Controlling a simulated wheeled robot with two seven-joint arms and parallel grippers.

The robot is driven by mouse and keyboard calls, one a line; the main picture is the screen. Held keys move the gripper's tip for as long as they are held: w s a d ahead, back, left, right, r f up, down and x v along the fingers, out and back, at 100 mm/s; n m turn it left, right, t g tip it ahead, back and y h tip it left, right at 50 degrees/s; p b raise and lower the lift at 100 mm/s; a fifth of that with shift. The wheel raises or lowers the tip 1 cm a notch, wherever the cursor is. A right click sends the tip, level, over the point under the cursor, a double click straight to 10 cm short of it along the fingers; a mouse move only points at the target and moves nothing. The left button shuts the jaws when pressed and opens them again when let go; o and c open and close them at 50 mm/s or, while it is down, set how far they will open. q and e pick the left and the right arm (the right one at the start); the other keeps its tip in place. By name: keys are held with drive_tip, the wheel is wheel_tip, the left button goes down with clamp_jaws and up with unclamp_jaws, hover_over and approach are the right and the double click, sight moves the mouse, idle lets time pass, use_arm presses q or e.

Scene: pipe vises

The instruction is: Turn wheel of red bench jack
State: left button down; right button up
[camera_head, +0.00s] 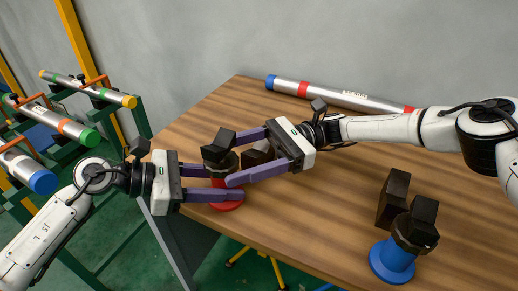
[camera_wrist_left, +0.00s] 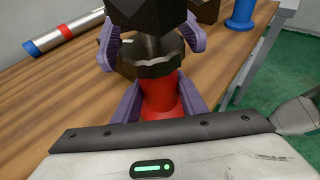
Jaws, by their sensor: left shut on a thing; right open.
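The red bench jack (camera_head: 228,206) stands upright near the table's left edge, with a black jaw block on top. In the left wrist view its red body (camera_wrist_left: 163,96) is below a dark notched wheel (camera_wrist_left: 156,68). My left gripper (camera_head: 225,183) comes in from the left with purple fingers either side of the jack, shut on it.
A blue jack (camera_head: 393,262) with black jaws stands at the table's right front. A steel pipe (camera_head: 345,97) with blue and red bands lies along the back of the wooden table (camera_head: 330,210). Several pipes rest on a green rack (camera_head: 140,118) at the left.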

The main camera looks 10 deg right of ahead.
drive_tip(key=v, duration=0.9)
drive_tip(key=shift+d, duration=0.2)
drive_tip(key=shift+w, duration=0.1)
